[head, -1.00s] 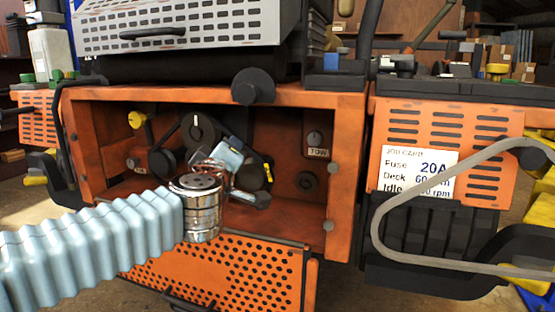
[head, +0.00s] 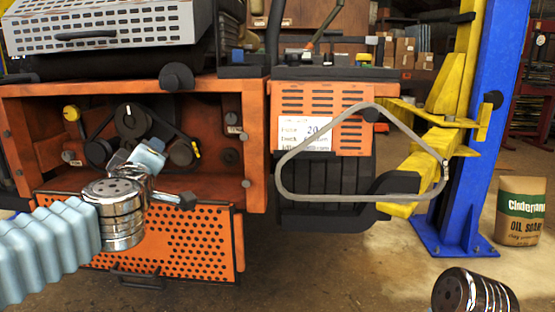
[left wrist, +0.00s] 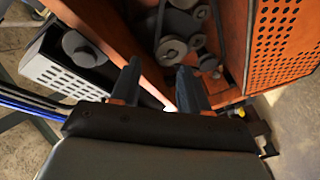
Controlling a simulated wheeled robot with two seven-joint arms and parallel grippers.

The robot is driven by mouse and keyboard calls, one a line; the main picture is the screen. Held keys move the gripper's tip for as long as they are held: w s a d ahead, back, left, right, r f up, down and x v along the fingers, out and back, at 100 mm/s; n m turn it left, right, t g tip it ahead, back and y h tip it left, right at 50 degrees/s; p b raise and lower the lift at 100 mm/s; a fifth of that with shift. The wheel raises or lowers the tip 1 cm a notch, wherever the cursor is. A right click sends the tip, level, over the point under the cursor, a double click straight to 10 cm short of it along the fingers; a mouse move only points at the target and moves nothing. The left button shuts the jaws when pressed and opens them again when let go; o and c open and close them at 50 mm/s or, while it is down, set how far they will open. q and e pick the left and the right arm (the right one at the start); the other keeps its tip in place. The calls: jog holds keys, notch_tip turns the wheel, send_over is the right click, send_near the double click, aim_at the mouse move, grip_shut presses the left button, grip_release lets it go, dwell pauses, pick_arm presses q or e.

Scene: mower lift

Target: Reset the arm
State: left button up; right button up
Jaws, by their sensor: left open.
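My left arm comes in from the left in the head view, with a pale ribbed sleeve and a chrome wrist. Its gripper (head: 160,178) is in front of the open orange bay (head: 255,150) of the mower, near the pulleys and belt inside. In the left wrist view its two dark fingers (left wrist: 158,75) stand apart with nothing between them, facing the bay's frame and pulleys. The chrome wrist (head: 475,292) of my right arm shows at the bottom right of the head view; its gripper is out of frame.
A loose grey belt (head: 285,160) hangs in a loop in front of the right-hand orange housing. Behind it are a yellow lift arm (head: 433,146) and a blue lift post (head: 490,120). A paper sack (head: 520,212) stands on the floor at right. A perforated orange panel (head: 185,235) is below the bay.

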pick_arm(q)
jog(key=w+d+f+m+g+h, duration=0.15)
jog(key=w+f, duration=0.25)
jog(key=f, duration=0.6)
jog(key=w+d+f+m+g+h, duration=0.1)
jog(key=w+d+f+m, duration=0.15)
jog(key=f, duration=0.75)
notch_tip(320, 180, down, 20)
jog(key=s+d+m+g+h+p, duration=0.2)
jog(key=d+m+g+h, duration=0.1)
jog(key=g, duration=0.2)
jog(key=s+d+f+m+g+h, duration=0.1)
jog(key=s+d+f+g, duration=0.1)
jog(key=s+f, duration=0.55)
jog(key=s+d+f+m+g+h, duration=0.1)
jog(key=s+f+m+g, duration=0.3)
jog(key=f, duration=0.6)
jog(key=s+d+f+g, duration=0.1)
jog(key=s+f, duration=0.2)
jog(key=s, duration=0.4)
jog(key=s+d+f+n+g, duration=0.1)
jog(key=s+f+g, duration=0.1)
jog(key=s+f, duration=0.2)
jog(key=s+h, duration=0.1)
jog(key=s, duration=0.2)
jog(key=shift+s+d+p, duration=0.3)
jog(key=shift+s+d, duration=0.05)
jog(key=shift+s, duration=0.05)
jog(key=shift+r, duration=0.1)
